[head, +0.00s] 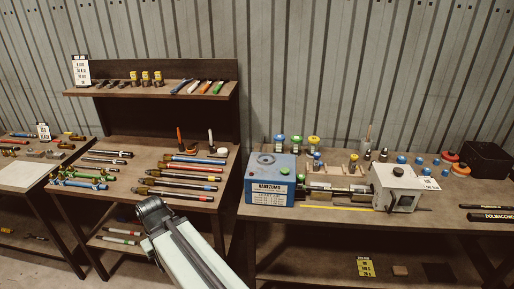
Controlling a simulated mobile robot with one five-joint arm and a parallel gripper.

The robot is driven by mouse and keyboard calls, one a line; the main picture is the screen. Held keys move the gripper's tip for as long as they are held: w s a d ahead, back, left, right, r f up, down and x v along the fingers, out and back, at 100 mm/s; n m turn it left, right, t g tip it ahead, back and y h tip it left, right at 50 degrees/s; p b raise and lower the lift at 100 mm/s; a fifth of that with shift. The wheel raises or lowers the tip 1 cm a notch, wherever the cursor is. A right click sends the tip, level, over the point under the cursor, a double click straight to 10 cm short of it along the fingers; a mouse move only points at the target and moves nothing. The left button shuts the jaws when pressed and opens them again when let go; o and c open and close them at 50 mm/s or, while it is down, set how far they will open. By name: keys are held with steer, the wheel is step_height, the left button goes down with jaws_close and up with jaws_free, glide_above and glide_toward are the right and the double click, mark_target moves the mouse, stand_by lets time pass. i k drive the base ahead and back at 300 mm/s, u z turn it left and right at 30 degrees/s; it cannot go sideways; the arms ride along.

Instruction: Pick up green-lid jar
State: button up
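A small jar with a green lid (297,141) stands at the back left of the right-hand bench, behind the blue machine box. It is in a short row between a jar with a blue lid (279,143) and a jar with a yellowish lid (313,143). Its lower part is partly hidden by what stands in front. My arm reaches up from the bottom edge, left of the bench, and ends in a dark joint. No gripper fingers can be made out, and the arm is well apart from the jar.
The blue box (270,180) and a white machine head (397,185), joined by rods, fill the bench front. A slim bottle (367,137) and blue-capped items stand to the right. A left bench with hoses and a raised shelf (150,89) is beside my arm.

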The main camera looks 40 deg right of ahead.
mark_target(297, 140)
steer(key=u, duration=2.05)
steer(key=k, duration=2.4)
steer(key=z, duration=1.25)
steer(key=i, duration=1)
steer(key=z, duration=0.05)
